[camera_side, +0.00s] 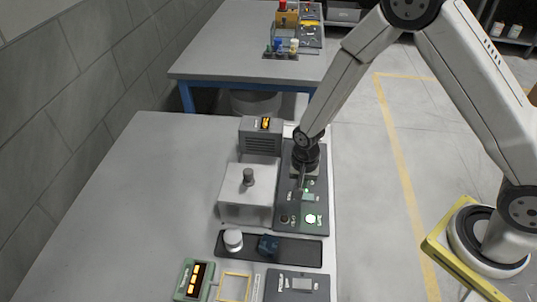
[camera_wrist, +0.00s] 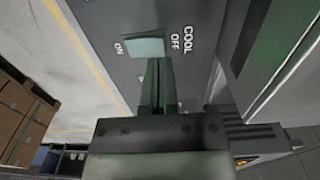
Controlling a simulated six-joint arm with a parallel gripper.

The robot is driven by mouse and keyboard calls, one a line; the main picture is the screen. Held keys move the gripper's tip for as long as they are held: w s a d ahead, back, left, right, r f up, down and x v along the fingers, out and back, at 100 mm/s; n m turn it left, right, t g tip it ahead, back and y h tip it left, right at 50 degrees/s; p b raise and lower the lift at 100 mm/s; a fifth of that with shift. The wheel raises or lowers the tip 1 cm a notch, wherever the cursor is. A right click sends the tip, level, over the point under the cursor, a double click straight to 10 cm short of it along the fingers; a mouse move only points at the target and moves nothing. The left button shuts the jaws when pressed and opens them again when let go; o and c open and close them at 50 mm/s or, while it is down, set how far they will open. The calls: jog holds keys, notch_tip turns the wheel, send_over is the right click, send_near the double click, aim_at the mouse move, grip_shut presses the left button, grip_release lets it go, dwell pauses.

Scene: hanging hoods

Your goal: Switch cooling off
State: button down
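A dark grey control panel (camera_side: 316,232) lies along the right edge of the bench. In the wrist view a pale rocker switch (camera_wrist: 145,48) sits on it, with "COOL" and "OFF" printed to its right and "ON" to its left. I cannot tell which way the rocker is tipped. My gripper (camera_wrist: 158,64) points at the switch with its two dark fingers together and nothing visible between them. The fingertips are at the switch's lower edge; contact is not clear. In the side view my gripper (camera_side: 299,190) is over the panel.
A black tray (camera_side: 295,252) lies in front. The bench's left side is clear.

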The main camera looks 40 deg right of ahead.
jog(key=shift+f, duration=1.2)
dwell(1.1)
jog(key=shift+r, duration=3.55)
jog(key=shift+s+d+r, duration=0.1)
jog(key=shift+d+r, duration=0.1)
jog(key=shift+r, duration=0.15)
jog(key=s+d+r+n+t, duration=0.2)
jog(key=s+d+r+n, duration=0.4)
jog(key=s+r+n, duration=0.3)
jog(key=shift+s+d+r+t, duration=0.3)
jog(key=shift+s+r, duration=0.2)
jog(key=shift+r, duration=0.6)
